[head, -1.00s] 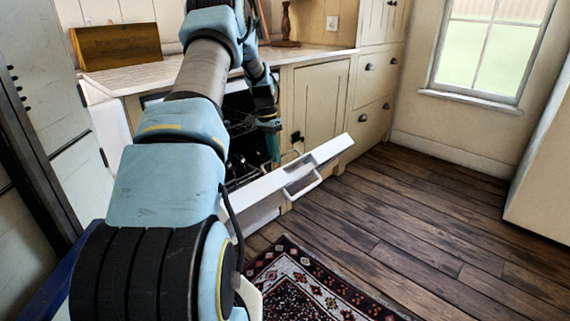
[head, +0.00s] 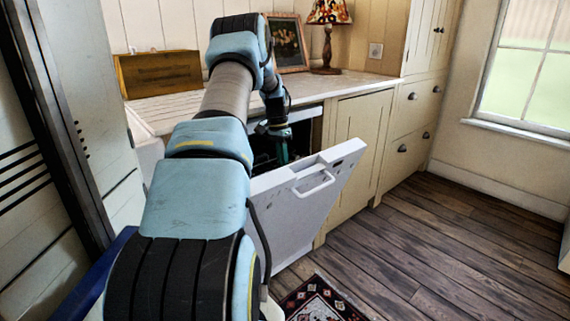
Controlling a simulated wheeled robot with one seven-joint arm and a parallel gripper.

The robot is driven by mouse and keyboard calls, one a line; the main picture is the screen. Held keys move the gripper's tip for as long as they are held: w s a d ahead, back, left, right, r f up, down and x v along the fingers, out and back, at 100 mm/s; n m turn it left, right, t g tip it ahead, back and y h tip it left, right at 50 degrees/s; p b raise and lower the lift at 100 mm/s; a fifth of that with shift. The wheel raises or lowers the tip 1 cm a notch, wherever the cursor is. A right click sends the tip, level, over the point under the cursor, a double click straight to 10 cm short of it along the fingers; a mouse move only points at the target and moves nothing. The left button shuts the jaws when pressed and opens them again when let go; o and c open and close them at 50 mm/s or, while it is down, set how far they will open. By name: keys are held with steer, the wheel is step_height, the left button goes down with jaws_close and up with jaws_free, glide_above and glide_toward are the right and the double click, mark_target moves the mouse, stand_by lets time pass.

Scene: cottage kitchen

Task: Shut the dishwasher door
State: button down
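The white dishwasher door (head: 300,205) is partly open, tilted outward from the cabinet front, with its handle (head: 314,184) on the outer face near the top edge. The dark dishwasher opening (head: 262,150) shows only in part behind the door and my arm. My gripper (head: 280,155) points down at the opening, just behind the door's upper edge on its inner side. I cannot tell whether it touches the door. Its fingertips are partly hidden, so its opening does not show.
Cream cabinets and drawers (head: 404,120) stand to the right of the dishwasher under a pale counter (head: 350,84). A lamp (head: 328,30), a picture frame (head: 287,42) and a wooden box (head: 158,72) are on the counter. A patterned rug (head: 315,300) lies in front. The wooden floor at right is clear.

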steer(key=shift+s+a+f, duration=0.1)
steer(key=shift+a+f, duration=0.25)
steer(key=shift+a, duration=0.05)
steer(key=c, duration=1.3)
jaws_free()
steer(key=o, duration=0.4)
steer(key=shift+d+r, duration=0.15)
steer(key=shift+c, duration=0.2)
steer(key=shift+o, duration=0.2)
steer(key=shift+d, duration=0.1)
steer(key=shift+r, duration=0.1)
